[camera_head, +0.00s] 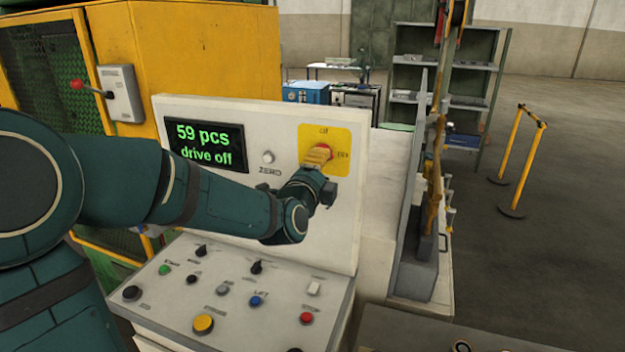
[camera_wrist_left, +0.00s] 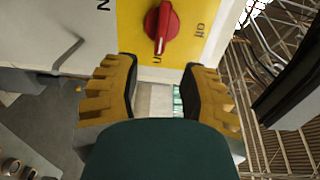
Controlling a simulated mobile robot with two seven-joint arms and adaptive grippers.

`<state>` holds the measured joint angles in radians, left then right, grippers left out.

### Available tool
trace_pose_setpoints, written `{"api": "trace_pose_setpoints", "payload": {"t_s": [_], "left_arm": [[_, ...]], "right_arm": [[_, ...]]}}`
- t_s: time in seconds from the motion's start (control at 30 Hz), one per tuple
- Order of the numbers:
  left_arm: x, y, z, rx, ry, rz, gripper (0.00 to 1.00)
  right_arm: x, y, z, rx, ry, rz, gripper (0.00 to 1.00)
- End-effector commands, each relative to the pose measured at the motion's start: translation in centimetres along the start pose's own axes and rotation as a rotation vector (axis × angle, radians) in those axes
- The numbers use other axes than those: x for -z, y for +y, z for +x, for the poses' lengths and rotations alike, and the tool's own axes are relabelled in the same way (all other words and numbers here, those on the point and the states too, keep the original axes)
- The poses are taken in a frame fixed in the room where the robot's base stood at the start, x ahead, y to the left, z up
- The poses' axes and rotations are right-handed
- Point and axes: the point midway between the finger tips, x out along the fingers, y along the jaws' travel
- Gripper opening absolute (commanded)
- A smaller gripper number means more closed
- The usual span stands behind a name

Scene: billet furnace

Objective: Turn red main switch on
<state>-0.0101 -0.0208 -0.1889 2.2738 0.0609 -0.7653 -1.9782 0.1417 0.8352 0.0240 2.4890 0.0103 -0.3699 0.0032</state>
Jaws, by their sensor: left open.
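The red main switch (camera_head: 325,150) is a rotary knob on a yellow plate (camera_head: 339,166) at the upper right of the white panel. In the head view the fingers of my left gripper (camera_head: 318,158) partly cover it. In the left wrist view the red knob (camera_wrist_left: 161,27) is plain at the top, its bar roughly upright, with one end towards the label below it; the "Off" label is to its right. My left gripper (camera_wrist_left: 160,80) is open, fingers apart, with the knob beyond the fingertips and nothing between them. Contact with the knob cannot be told. My right gripper is out of view.
A display (camera_head: 205,147) reads "59 pcs" and "drive off". A small grey ZERO button (camera_head: 268,157) lies left of the yellow plate. The sloped desk (camera_head: 225,310) below carries several knobs and buttons. A grey upright guard (camera_head: 415,245) stands right of the panel.

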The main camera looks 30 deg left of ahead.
Motion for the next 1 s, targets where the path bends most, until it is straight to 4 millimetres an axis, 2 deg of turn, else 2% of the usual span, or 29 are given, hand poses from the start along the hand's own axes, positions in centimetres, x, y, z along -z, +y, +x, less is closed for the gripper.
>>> {"api": "trace_pose_setpoints", "payload": {"t_s": [0.1,0.33,0.5,1.0], "left_arm": [[-0.1,-0.1,-2.5,0.002,-0.001,-0.001,0.42],[0.0,-0.1,-5.3,0.001,-0.001,0.0,0.42],[0.0,0.0,-5.9,0.001,-0.001,0.001,0.42],[0.0,0.0,-5.9,0.001,0.0,0.001,0.42]], "right_arm": [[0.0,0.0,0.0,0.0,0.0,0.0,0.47],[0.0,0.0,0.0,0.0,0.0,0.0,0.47],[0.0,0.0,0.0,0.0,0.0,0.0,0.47],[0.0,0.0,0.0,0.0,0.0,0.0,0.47]]}}
